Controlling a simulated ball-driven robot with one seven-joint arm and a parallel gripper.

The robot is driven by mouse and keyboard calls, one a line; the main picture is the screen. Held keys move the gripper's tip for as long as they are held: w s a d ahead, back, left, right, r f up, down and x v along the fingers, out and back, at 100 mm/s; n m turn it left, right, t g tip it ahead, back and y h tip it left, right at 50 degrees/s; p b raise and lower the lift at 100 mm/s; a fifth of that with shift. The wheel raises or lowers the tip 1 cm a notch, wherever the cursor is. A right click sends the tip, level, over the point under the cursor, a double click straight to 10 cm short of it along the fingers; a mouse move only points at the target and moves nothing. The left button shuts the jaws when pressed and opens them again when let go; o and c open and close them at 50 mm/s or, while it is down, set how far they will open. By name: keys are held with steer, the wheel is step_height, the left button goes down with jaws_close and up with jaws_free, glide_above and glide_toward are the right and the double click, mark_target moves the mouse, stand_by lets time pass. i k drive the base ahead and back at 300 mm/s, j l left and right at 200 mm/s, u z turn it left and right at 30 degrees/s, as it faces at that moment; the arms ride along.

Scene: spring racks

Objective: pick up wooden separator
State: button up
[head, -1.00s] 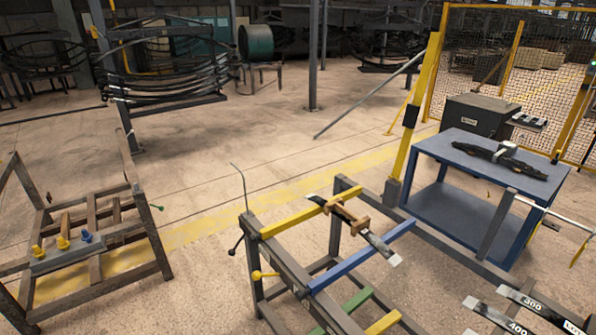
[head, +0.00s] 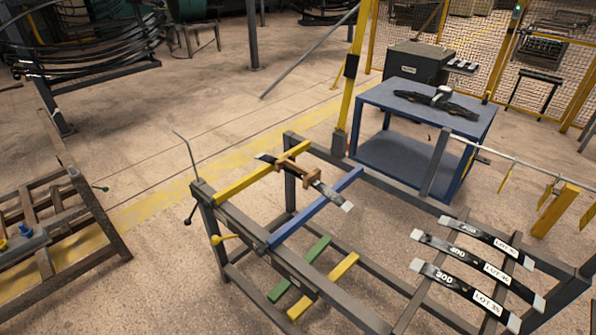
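A brown wooden separator (head: 298,168) lies on a dark leaf spring (head: 329,192) in the head view. The spring has pale ends and rests across the yellow bar (head: 246,184) and the blue bar (head: 318,205) of a grey steel rack (head: 310,262). The separator sits near the yellow bar, with blocks at both its ends. My gripper is not in view, and nothing touches the separator except what it rests on.
Several labelled springs (head: 462,288) lie on the rack's right part. Lower green (head: 300,268) and yellow bars cross the frame. A blue table (head: 410,110) with a dark object and a yellow post (head: 357,75) stand behind.

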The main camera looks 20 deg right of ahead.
mark_target(310, 178)
steer(key=i+j, duration=0.3)
steer(key=i, duration=0.2)
steer(key=i+j, duration=0.3)
steer(key=i, duration=0.2)
steer(key=i+j, duration=0.3)
steer(key=i, duration=0.2)
steer(key=i+j, duration=0.25)
steer(key=i, duration=0.2)
